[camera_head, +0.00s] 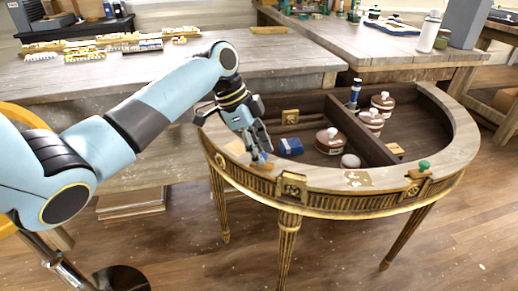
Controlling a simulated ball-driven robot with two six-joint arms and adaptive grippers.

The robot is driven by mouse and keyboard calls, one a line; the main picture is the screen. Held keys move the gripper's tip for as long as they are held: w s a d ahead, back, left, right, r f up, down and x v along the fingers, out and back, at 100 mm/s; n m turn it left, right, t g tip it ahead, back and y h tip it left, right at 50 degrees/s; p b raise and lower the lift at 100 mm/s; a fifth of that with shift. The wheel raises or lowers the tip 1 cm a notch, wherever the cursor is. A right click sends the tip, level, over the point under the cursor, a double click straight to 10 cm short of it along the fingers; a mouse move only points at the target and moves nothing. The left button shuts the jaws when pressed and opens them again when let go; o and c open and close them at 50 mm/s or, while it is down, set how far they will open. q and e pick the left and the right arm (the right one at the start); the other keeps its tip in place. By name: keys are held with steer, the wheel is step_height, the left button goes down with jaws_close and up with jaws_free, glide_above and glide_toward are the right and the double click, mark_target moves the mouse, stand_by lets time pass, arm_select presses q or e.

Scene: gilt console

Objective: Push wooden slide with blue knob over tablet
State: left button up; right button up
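My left gripper (261,152) points down at the left front rim of the half-round gilt console (320,180). Its fingertips are at the blue knob (263,159), which they partly cover. Whether they grip the knob or only touch it I cannot tell. The wooden slide (254,166) under that knob is mostly hidden by the fingers. A pale tan tablet (235,147) shows on the rim just left of the gripper. Another mottled tan tablet (358,178) lies on the front rim. My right gripper is not in view.
A green knob (424,166) stands on a slide at the right front rim. The console's open compartments hold a blue box (291,146), lidded brown pots (330,141) and a small bottle (355,93). Workbenches (300,58) stand behind.

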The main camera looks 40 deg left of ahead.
arm_select(q)
jaws_close()
steer(key=d, duration=0.2)
steer(key=w+d+p, duration=0.1)
steer(key=d, duration=0.1)
steer(key=d+p, duration=0.1)
steer(key=d, duration=0.1)
steer(key=shift+w+d, duration=0.2)
steer(key=shift+w, duration=0.2)
steer(key=shift+o, duration=2.2)
jaws_free()
steer(key=shift+d, duration=0.1)
